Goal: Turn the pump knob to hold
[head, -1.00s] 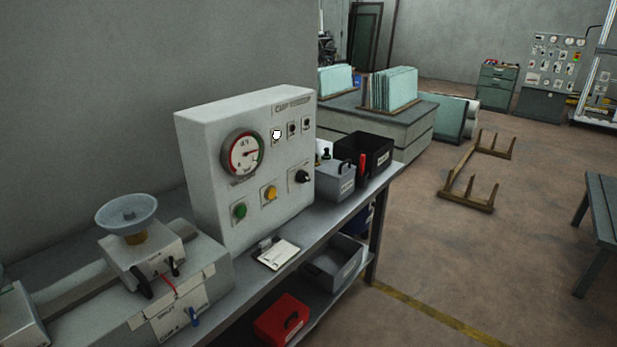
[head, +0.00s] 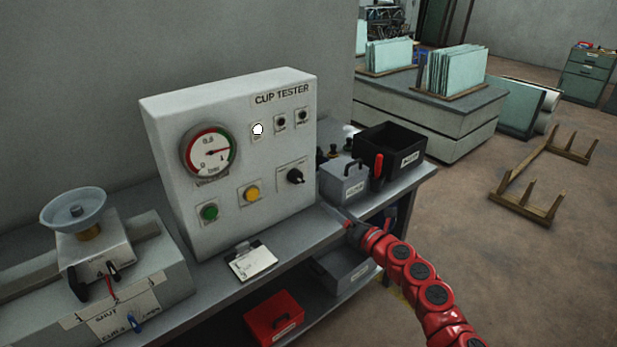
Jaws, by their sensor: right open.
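The white cup tester box (head: 236,140) stands on the grey bench. A black rotary knob (head: 295,176) sits at the lower right of its front panel; I take it for the pump knob. The small labels around the knob are too small to read. My right gripper (head: 346,224) is in the lower right of the head view, at the end of a red arm. It is open, below and to the right of the knob and apart from it. My left gripper is not in view.
The panel also has a gauge (head: 210,151), a green button (head: 209,211) and a yellow button (head: 251,194). A clipboard (head: 252,261) lies in front of the box. A grey case (head: 344,182) and a black bin (head: 390,149) stand to the right. A suction cup fixture (head: 76,210) is at left.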

